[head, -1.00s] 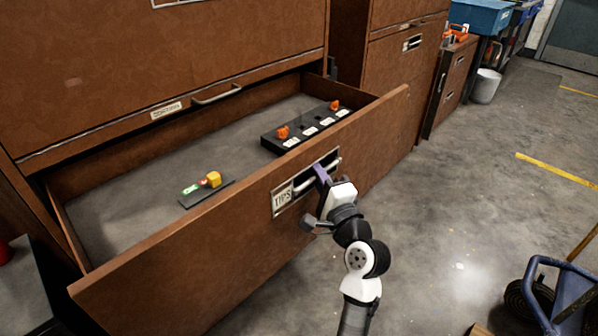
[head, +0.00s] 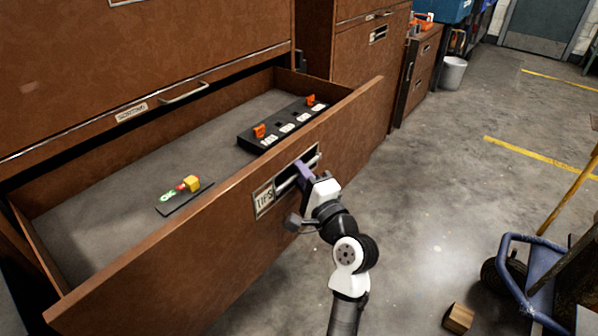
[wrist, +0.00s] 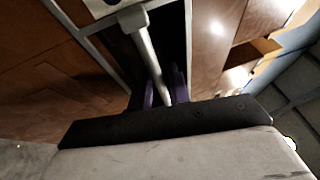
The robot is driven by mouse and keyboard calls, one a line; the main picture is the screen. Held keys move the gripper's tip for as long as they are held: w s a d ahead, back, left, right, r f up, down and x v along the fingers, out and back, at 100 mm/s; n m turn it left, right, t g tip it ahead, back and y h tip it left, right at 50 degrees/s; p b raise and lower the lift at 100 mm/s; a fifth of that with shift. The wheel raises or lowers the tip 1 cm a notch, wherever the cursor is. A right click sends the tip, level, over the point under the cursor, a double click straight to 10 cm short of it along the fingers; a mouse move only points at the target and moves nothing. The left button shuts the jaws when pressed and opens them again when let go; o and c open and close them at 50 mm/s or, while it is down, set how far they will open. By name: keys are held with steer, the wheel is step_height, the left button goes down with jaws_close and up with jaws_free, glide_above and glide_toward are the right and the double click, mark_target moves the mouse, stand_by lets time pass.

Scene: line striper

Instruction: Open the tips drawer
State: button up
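The tips drawer (head: 225,225) is a wide brown drawer standing well out from its cabinet, with its grey floor showing. Its front has a label reading TIPS (head: 264,198) and a metal bar handle (head: 313,161) in a recess. My gripper (head: 303,172) is at this handle, its purple fingers around the bar. In the wrist view the handle bar (wrist: 148,55) runs down between the purple fingers (wrist: 165,90), which look closed on it. The fingertips are partly hidden by the bar and the gripper body.
Inside the drawer are a black block with orange pieces (head: 285,125) and a small plate with a yellow and a green piece (head: 185,195). A blue cart (head: 530,285) and a wooden block (head: 458,318) are on the floor at right. The floor between is mostly clear.

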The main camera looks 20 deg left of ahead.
steer(key=b+v, duration=0.2)
steer(key=v, duration=1.2)
steer(key=shift+b, duration=0.35)
steer(key=shift+a, duration=0.1)
